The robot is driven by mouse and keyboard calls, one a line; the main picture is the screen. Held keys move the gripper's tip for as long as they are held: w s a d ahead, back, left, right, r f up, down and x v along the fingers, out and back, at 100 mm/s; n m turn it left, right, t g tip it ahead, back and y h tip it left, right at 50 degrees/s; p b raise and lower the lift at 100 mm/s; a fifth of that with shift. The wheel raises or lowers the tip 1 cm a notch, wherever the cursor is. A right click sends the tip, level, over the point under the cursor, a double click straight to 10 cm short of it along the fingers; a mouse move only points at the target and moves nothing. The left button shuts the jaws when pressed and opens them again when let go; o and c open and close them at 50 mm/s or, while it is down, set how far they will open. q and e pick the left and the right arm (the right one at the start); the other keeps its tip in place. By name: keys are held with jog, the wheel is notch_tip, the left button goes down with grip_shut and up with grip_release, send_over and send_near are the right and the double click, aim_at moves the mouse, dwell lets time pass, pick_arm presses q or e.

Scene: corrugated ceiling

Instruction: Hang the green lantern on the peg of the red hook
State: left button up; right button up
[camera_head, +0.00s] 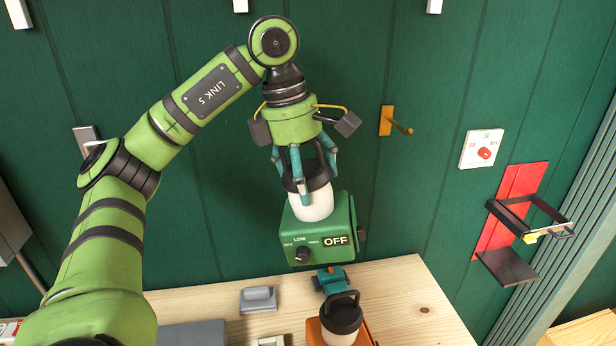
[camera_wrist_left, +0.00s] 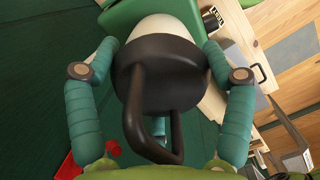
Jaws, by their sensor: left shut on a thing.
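The green lantern (camera_head: 322,228) has a green box base with a knob and an "OFF" label, a white globe and a black cap with a loop handle. My left gripper (camera_head: 306,175) points down, its teal fingers shut around the lantern's top. The lantern hangs upright, in front of the green wall. The wrist view shows its black cap (camera_wrist_left: 172,75) between my fingers (camera_wrist_left: 160,90). A red plate with a black bracket (camera_head: 526,180) is on the wall at right. My right gripper is not in view.
An orange hook with a peg (camera_head: 387,121) is on the wall right of my gripper. A grey hook (camera_head: 86,138) is at left. The wooden table (camera_head: 420,300) below holds an orange lantern (camera_head: 342,318), a small teal object (camera_head: 333,280) and grey items. A white switch box (camera_head: 482,149) is at right.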

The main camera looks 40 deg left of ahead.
pick_arm(q)
jog(key=shift+w+a, duration=0.4)
jog(key=shift+a, duration=0.1)
jog(key=shift+w+a, duration=0.25)
jog(key=shift+w+a+p, duration=0.25)
jog(key=shift+a+p, duration=0.1)
jog(key=shift+w+a, duration=0.45)
jog(key=shift+a, duration=0.1)
jog(key=shift+w+a+f+p, duration=0.4)
jog(key=shift+w+a+p, duration=0.25)
jog(key=shift+a, duration=0.25)
jog(key=shift+w+a+f+p, duration=0.35)
jog(key=shift+w+a+p, duration=0.1)
jog(key=shift+w+a, duration=0.35)
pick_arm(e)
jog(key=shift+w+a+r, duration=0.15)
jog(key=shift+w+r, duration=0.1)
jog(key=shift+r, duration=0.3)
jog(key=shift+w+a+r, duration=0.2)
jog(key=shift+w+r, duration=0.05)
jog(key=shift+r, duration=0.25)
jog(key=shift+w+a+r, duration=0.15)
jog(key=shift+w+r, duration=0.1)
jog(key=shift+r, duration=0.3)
